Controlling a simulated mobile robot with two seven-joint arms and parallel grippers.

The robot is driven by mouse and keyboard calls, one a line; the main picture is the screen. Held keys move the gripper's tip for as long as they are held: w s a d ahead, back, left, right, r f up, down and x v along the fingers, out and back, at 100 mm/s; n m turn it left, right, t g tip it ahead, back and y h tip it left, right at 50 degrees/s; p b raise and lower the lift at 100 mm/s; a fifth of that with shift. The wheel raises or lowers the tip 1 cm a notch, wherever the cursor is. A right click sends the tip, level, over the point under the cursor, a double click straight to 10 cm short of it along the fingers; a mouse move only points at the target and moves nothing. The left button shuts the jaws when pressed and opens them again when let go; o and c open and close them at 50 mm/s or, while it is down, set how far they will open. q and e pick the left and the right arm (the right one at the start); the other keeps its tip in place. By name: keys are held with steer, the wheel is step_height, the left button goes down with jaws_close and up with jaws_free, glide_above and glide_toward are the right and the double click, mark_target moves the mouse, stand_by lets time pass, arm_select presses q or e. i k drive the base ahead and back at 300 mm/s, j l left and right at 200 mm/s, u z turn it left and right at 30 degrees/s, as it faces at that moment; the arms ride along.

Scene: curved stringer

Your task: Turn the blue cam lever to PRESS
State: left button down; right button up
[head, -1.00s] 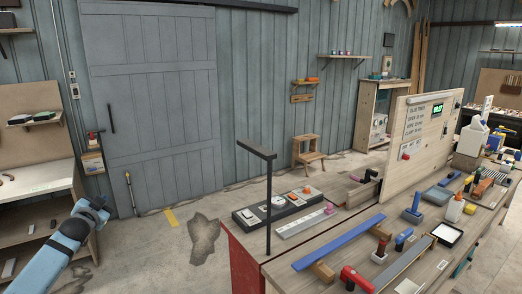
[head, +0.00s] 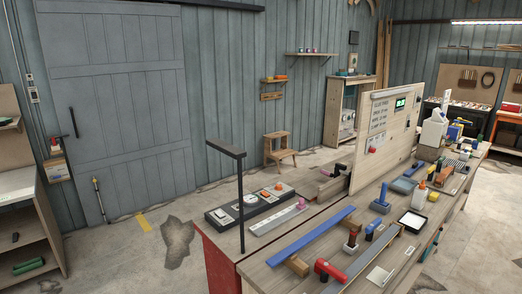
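I cannot tell for sure which part is the blue cam lever, and no PRESS label is readable. A small upright blue handle (head: 375,228) stands on the workbench (head: 263,278), beside a dark-and-red one. Another blue-handled piece (head: 381,197) stands farther back on a blue-grey block. A long blue strip (head: 315,236) lies along the bench on wooden blocks. Neither of my grippers is in view.
A black post with an arm (head: 241,200) rises at the near left bench edge. Beside it is a control box (head: 250,206) with an orange knob. A red clamp-like part (head: 328,269) is at the front. A wooden panel (head: 378,140) stands at the back. Floor on the left is open.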

mark_target(372, 226)
steer(key=i+l+z, duration=0.2)
steer(key=l, duration=0.5)
steer(key=i+l+z, duration=0.25)
steer(key=i+l, duration=0.2)
steer(key=l, duration=0.2)
steer(key=i+l+z, duration=0.2)
steer(key=i+l, duration=0.2)
steer(key=l, duration=0.2)
steer(key=i+l+z, duration=0.25)
steer(key=i+l, duration=0.2)
steer(key=l, duration=0.1)
